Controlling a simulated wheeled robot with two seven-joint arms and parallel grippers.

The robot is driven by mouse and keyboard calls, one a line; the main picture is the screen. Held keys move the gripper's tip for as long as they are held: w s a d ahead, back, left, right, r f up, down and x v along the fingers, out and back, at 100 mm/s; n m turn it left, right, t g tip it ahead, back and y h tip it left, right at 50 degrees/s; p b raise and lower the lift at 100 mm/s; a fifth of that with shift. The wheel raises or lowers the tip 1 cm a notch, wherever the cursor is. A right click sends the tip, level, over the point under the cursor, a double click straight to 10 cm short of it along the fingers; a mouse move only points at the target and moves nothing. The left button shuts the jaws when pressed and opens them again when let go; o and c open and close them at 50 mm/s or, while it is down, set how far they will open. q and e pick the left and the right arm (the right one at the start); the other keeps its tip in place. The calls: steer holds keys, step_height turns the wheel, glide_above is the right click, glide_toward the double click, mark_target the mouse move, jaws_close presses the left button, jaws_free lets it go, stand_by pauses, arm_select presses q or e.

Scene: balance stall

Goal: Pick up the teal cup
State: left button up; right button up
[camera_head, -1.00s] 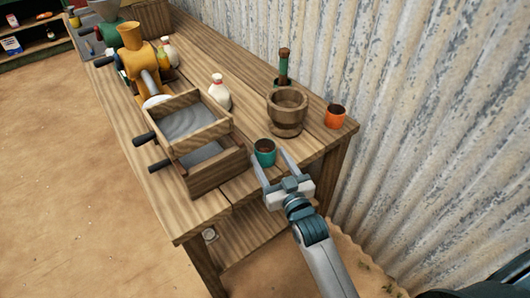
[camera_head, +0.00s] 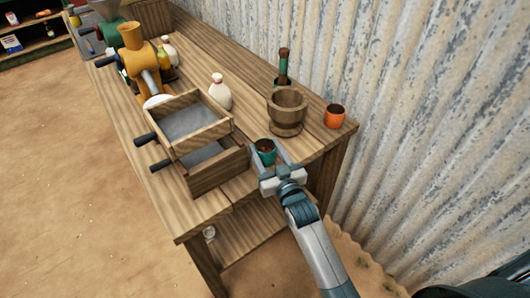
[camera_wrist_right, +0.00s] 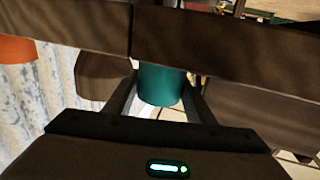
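The teal cup (camera_head: 265,154) stands upright near the front edge of the wooden table, with a dark interior. My right gripper (camera_head: 267,157) reaches in from the lower right, its two fingers spread apart with the cup between them. In the right wrist view the teal cup (camera_wrist_right: 160,86) shows between the two dark fingers, its upper part hidden by a dark brown band. The fingers look close to its sides, and I cannot tell whether they touch it. My left gripper is not in view.
A wooden mortar (camera_head: 287,111) stands just behind the cup, and an orange cup (camera_head: 334,116) is at the table's right end. A wooden sieve box (camera_head: 217,173) is close on the left. A white bottle (camera_head: 219,92) stands behind it. A corrugated wall (camera_head: 420,130) runs along the back.

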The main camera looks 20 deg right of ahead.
mark_target(265, 147)
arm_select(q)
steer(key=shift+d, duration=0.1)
arm_select(e)
steer(key=shift+c, duration=1.2)
steer(key=shift+r, duration=0.15)
